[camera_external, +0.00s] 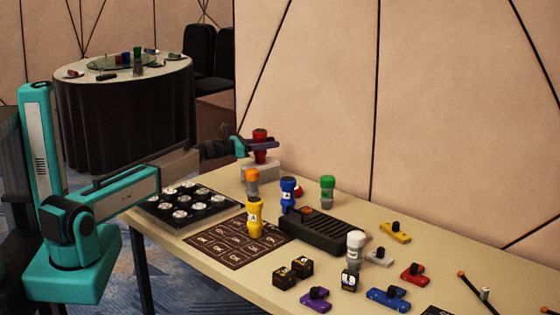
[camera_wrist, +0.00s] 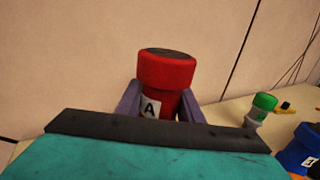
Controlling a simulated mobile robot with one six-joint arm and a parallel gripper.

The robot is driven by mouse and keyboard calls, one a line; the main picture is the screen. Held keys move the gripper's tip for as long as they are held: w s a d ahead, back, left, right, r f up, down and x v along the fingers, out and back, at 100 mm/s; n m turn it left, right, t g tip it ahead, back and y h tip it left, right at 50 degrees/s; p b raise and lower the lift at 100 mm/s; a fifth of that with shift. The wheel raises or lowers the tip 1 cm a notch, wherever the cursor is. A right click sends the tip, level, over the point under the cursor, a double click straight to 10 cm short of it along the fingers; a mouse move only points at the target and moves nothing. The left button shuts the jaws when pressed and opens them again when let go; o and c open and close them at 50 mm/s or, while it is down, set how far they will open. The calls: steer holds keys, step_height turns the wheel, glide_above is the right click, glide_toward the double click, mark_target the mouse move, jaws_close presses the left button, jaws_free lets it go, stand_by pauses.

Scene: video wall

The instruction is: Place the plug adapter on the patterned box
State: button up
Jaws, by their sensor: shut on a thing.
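My gripper (camera_external: 257,144) is at the far left end of the long table, its fingers shut around a red cylindrical piece (camera_external: 260,133) with a dark top. In the wrist view this red piece (camera_wrist: 166,72) stands upright between the two fingers (camera_wrist: 160,105), with a white label marked A. I take it to be the plug adapter. A pale grey box (camera_external: 261,173) lies directly below it, partly hidden by an orange-topped piece; I take this for the patterned box. I cannot tell whether the red piece touches the box.
An orange-topped piece (camera_external: 252,175), a blue one (camera_external: 288,188) and a green one (camera_external: 327,187) stand close by. A black tray (camera_external: 180,205), a brown patterned mat (camera_external: 225,247) and a dark ribbed device (camera_external: 325,232) lie nearer. The wall (camera_external: 330,90) rises behind.

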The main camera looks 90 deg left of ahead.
steer(key=shift+f, duration=0.1)
steer(key=o, duration=1.1)
steer(key=shift+o, duration=0.2)
steer(key=v, duration=1.2)
steer(key=shift+b, duration=0.35)
